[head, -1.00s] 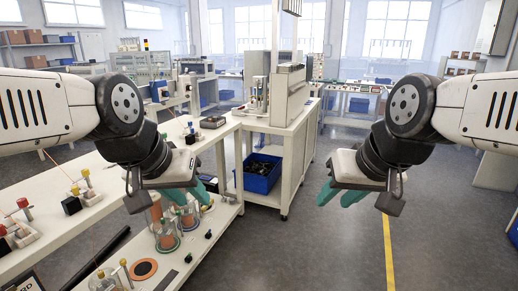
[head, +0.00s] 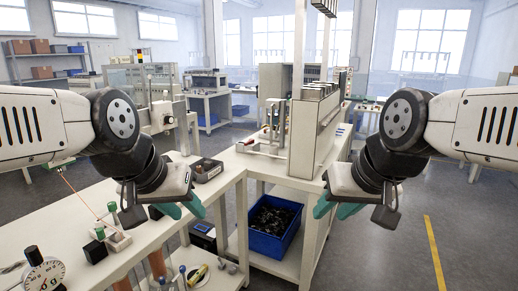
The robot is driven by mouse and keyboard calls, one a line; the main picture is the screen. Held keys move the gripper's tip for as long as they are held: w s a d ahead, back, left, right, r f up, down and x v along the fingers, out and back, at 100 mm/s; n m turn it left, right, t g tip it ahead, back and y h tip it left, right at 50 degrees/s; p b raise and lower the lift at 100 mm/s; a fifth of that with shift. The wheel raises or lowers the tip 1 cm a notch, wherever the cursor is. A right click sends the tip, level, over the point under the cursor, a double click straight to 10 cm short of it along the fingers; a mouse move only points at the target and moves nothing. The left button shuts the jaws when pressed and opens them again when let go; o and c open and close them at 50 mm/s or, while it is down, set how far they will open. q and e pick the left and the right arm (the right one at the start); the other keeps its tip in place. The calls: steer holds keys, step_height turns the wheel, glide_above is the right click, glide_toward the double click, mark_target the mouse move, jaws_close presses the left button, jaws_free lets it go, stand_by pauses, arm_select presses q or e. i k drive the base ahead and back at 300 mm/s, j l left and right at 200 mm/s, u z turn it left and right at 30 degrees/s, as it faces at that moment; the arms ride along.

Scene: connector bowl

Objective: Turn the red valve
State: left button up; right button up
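I cannot make out a red valve in the head view. My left gripper (head: 183,208) has teal fingers that look parted and empty, above the edge of the left bench. My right gripper (head: 335,209) also has teal fingers that look parted and empty, over the floor right of the middle bench. Neither gripper touches anything that I can see. A small block with green-topped fittings (head: 116,240) and a black cube (head: 95,252) stand on the left bench.
The left bench (head: 65,225) carries a round dial gauge (head: 43,274) at lower left. The middle bench (head: 262,162) holds a tall machine (head: 312,130), with a blue bin (head: 272,228) of dark parts below. Clear floor with a yellow line (head: 435,253) lies at right.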

mark_target(250, 141)
steer(key=i+l+u, duration=0.1)
steer(key=i+u, duration=0.3)
steer(key=i+l+u, duration=0.2)
steer(key=u, duration=0.2)
steer(key=i+l+u, duration=0.3)
steer(key=u, duration=0.15)
steer(key=i+l, duration=0.35)
steer(key=i+l+u, duration=0.1)
steer(key=i+l, duration=0.25)
steer(key=l, duration=0.2)
